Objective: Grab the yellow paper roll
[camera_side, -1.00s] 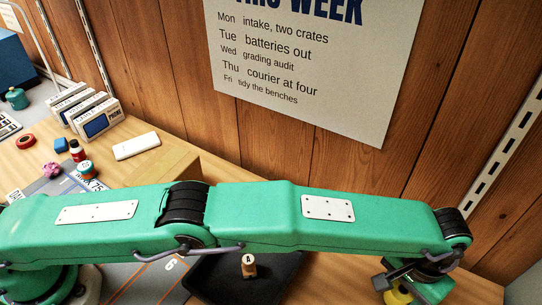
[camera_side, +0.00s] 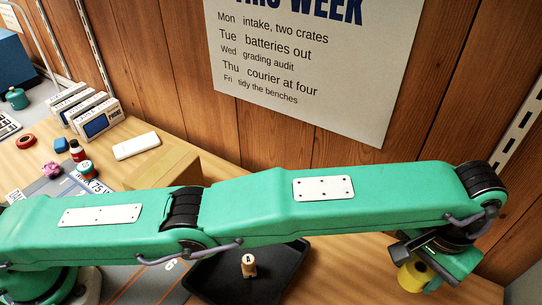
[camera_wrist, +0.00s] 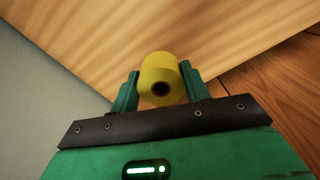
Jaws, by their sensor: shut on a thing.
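The yellow paper roll (camera_side: 415,276) is at the right of the side view, held in my gripper (camera_side: 411,264). In the wrist view the yellow roll (camera_wrist: 158,80) sits between the two green fingers of my gripper (camera_wrist: 158,88), with its dark core hole facing the camera. The fingers are shut on it from both sides. In the side view my arm hides part of the gripper, and the roll appears above the wooden bench (camera_side: 350,262).
A cardboard box (camera_side: 165,167) stands behind my arm. Boxed phones (camera_side: 97,121), a white bar (camera_side: 136,146) and small items lie at the left. A wood-panelled wall (camera_side: 440,90) closes the back.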

